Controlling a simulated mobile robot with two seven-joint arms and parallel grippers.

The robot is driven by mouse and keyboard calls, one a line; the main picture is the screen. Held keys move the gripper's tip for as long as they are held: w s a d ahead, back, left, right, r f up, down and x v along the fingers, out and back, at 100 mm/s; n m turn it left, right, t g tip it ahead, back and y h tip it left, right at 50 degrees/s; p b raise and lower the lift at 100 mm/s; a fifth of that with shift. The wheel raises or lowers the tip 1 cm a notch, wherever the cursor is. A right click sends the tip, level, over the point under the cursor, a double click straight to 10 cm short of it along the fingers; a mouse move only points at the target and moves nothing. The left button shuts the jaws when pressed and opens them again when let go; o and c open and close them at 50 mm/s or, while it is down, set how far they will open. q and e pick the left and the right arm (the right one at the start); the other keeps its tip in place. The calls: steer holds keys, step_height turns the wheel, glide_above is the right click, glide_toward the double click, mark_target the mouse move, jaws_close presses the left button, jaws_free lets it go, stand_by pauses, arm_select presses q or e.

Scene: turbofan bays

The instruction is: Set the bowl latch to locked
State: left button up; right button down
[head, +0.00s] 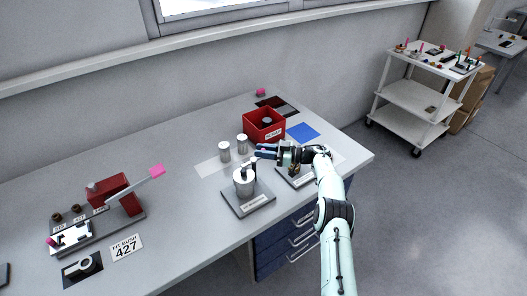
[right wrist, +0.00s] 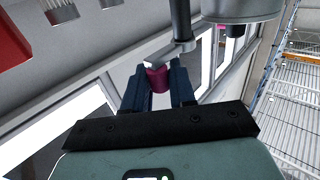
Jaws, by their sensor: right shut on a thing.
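The silver bowl (head: 244,187) stands upright on a square grey base plate (head: 262,203) with a label at its front. It also shows at the top of the right wrist view (right wrist: 240,8). The latch (right wrist: 180,32) is a dark upright rod beside the bowl, with a short bent arm ending in a magenta knob (right wrist: 157,79). My right gripper (head: 258,152) reaches in from the right, just above and behind the bowl. In the right wrist view its dark fingers (right wrist: 160,88) are shut on the magenta knob. The latch markings are too small to read. My left gripper is out of view.
Two metal cylinders (head: 225,151) stand behind the bowl. A red bin (head: 276,129) and a blue mat (head: 303,132) lie behind my right gripper. A red lever press (head: 113,193) with a pink handle stands at the left. The front middle of the bench is clear.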

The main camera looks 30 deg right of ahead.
steer(key=shift+r, duration=0.25)
steer(key=c, duration=1.1)
jaws_free()
steer(key=shift+w+f, duration=0.1)
steer(key=v, duration=1.3)
